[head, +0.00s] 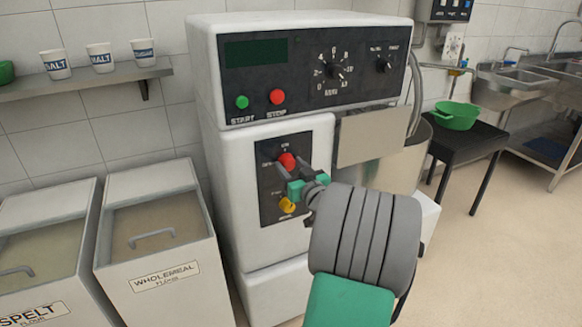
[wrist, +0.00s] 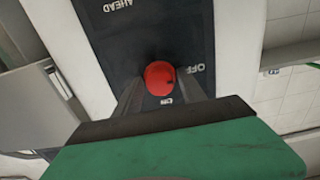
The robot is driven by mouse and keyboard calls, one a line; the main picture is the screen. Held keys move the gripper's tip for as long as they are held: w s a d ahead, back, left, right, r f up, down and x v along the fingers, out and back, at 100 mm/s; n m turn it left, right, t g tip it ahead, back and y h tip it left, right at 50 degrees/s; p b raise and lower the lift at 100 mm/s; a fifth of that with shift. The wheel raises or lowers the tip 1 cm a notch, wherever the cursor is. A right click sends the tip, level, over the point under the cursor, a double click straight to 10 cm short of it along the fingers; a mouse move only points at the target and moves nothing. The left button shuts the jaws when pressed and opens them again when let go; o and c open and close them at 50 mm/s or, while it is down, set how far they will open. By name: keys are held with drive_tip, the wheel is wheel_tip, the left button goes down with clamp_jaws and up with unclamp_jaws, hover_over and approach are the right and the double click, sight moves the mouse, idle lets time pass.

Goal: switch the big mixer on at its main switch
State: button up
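The big mixer (head: 222,180) is a white cabinet with a black control panel on top and a smaller black plate below it. The red main switch knob (head: 286,161) sits on that lower plate (head: 270,208); it also shows in the wrist view (wrist: 160,77). OFF and ON lettering stands beside the knob, upside down in the wrist view. A small dark mark shows on the knob's lower right there. My gripper (head: 285,170) is open, with one finger on each side of the knob. Narrow gaps seem to show; contact cannot be told.
A yellow knob (head: 287,205) sits just below my gripper. Green START (head: 242,102) and red STOP (head: 277,97) buttons are above. Flour bins (head: 165,275) stand at the left. A black stool (head: 465,148) with a green bowl (head: 456,115) stands at the right.

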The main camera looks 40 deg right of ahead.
clamp_jaws()
drive_tip(key=shift+m, duration=0.3)
drive_tip(key=m, duration=0.4)
drive_tip(key=m+p, duration=0.2)
drive_tip(key=m, duration=0.2)
drive_tip(key=shift+m, duration=0.3)
drive_tip(key=m+p, duration=0.3)
drive_tip(key=m, duration=0.2)
drive_tip(key=shift+r, duration=0.1)
drive_tip(key=shift+m+p, duration=1.1)
drive_tip(key=shift+m, duration=0.8)
